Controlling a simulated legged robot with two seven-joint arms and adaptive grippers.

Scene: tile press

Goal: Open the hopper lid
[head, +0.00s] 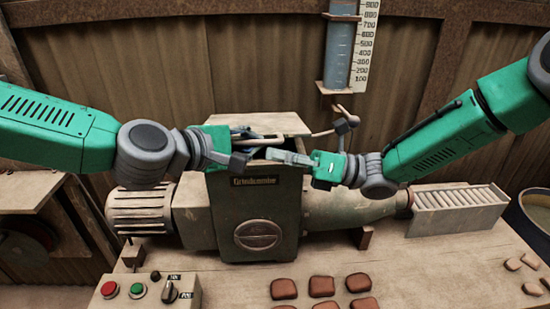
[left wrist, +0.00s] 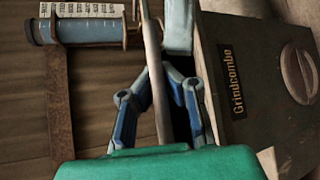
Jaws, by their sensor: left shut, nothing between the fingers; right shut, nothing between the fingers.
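The dark green hopper (head: 258,208), labelled Grindcombe, stands at the middle of the machine. Its pale lid (head: 284,121) appears raised, with a dark gap at the front under it. The hopper's side also shows in the left wrist view (left wrist: 245,95). My left gripper (head: 252,134) is at the lid's front left, shut and empty. In the left wrist view, its blue fingers (left wrist: 152,72) are beside a thin brown bar or edge, which I cannot identify for sure. My right gripper (head: 274,155) is shut and empty at the hopper's front upper rim, its fingers pointing left.
A motor (head: 140,211) lies left of the hopper and a barrel (head: 345,210) right of it. A control box (head: 148,291) and several reddish tiles (head: 321,286) are on the front bench. A blue gauge tube (head: 338,55) hangs behind.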

